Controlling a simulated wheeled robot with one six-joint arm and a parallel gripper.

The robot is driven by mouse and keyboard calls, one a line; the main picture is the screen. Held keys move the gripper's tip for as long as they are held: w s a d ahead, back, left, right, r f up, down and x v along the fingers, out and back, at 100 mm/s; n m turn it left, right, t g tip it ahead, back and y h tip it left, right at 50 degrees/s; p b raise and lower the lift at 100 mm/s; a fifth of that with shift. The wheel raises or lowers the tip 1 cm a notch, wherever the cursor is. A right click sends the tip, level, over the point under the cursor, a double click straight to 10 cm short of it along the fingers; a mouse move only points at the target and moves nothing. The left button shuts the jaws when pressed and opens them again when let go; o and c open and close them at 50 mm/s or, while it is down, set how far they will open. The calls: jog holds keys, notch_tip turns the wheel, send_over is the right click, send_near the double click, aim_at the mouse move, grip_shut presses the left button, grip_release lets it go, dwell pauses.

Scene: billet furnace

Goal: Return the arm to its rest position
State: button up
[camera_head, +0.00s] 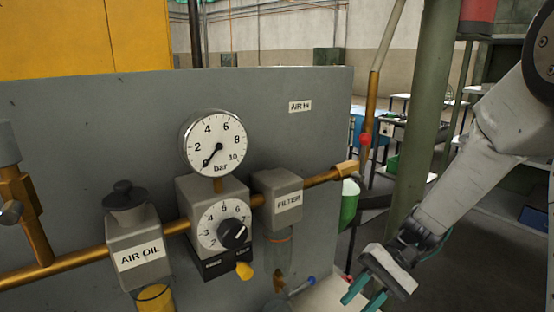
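My arm comes in from the right edge and reaches down to the left. My gripper (357,300) is at the bottom, right of the grey panel, with its two teal fingers pointing down-left. The fingers stand apart and I see nothing between them. The tip of one finger is cut off by the bottom edge of the picture. The gripper appears clear of the panel's fittings.
The grey panel (90,110) carries a round pressure gauge (220,130), a regulator with a black knob (234,233), an AIR OIL unit (139,250), a FILTER unit (280,190) and a brass pipe (75,261). A green post (421,110) stands behind my arm.

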jog(key=s+d+r+n+t+h, duration=0.3)
jog(key=s+d+r+t+h, duration=0.4)
jog(key=s+d+r+h, duration=0.3)
jog(key=s+r, duration=0.4)
jog(key=shift+t, duration=0.3)
jog(key=shift+s, duration=0.1)
dwell(0.4)
